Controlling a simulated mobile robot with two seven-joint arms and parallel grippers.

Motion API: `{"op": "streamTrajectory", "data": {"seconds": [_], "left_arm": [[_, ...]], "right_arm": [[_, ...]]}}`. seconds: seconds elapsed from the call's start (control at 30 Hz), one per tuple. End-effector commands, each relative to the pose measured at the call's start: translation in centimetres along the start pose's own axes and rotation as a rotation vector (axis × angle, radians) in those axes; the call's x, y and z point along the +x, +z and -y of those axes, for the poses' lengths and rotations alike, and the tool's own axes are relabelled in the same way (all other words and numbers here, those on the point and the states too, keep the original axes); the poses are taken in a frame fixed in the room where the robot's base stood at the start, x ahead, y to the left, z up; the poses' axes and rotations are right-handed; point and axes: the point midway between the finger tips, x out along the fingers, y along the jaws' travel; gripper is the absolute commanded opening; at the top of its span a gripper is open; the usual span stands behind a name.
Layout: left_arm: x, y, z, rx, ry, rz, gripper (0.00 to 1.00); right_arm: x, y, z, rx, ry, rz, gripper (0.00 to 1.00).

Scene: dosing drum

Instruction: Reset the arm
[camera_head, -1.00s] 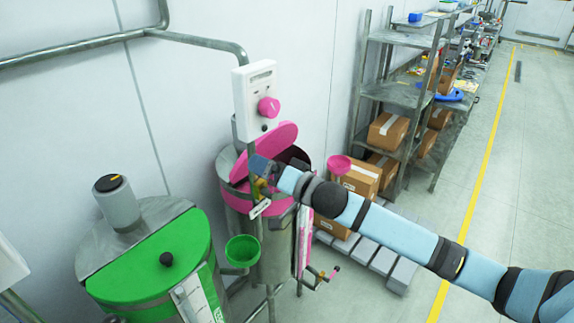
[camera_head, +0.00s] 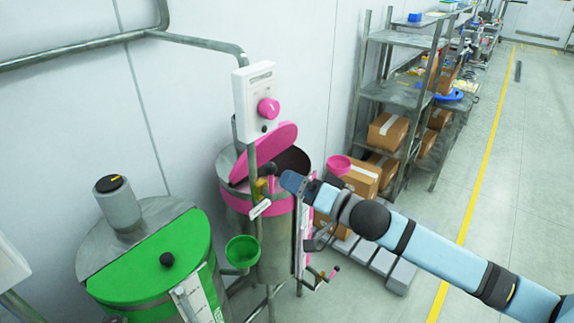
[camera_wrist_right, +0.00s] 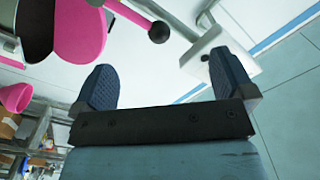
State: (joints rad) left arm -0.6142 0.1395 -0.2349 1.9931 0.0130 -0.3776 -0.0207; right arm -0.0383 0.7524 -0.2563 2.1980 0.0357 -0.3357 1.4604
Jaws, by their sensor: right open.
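My right gripper (camera_head: 293,182) is at the right side of the pink-rimmed drum (camera_head: 270,235) in the head view, near its rim. In the right wrist view its two dark fingers (camera_wrist_right: 165,85) are wide apart with nothing between them. The drum's pink lid (camera_head: 265,152) is tilted up and the dark inside shows. The lid also shows at the top left of the wrist view (camera_wrist_right: 80,30), with a dark ball knob (camera_wrist_right: 159,32) beside it. My left gripper is not in view.
A green-lidded drum (camera_head: 150,265) stands at the left. A white control box with a pink knob (camera_head: 268,108) is above the pink drum. Metal shelves (camera_head: 390,95) with boxes and a grey pallet (camera_head: 398,277) are to the right. Open floor lies beyond the yellow line.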

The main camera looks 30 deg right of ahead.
Motion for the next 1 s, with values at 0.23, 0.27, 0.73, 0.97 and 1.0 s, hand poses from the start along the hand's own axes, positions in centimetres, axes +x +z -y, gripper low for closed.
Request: {"op": "streamTrajectory", "data": {"seconds": [0.23,0.27,0.73,0.97,1.0], "left_arm": [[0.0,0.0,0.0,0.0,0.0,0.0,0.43],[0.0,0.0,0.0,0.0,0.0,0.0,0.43],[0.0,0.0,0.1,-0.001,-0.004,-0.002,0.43],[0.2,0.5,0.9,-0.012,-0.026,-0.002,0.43],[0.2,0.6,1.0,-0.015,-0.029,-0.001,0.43]], "right_arm": [[-0.2,0.0,0.0,0.0,0.0,0.0,1.0],[-0.2,0.0,0.0,0.0,0.0,0.0,1.0],[-1.6,6.5,-4.1,-0.109,0.098,0.043,1.0],[-7.5,21.4,-10.3,-0.393,0.286,0.223,1.0],[-8.8,23.9,-10.9,-0.441,0.309,0.264,1.0]]}}
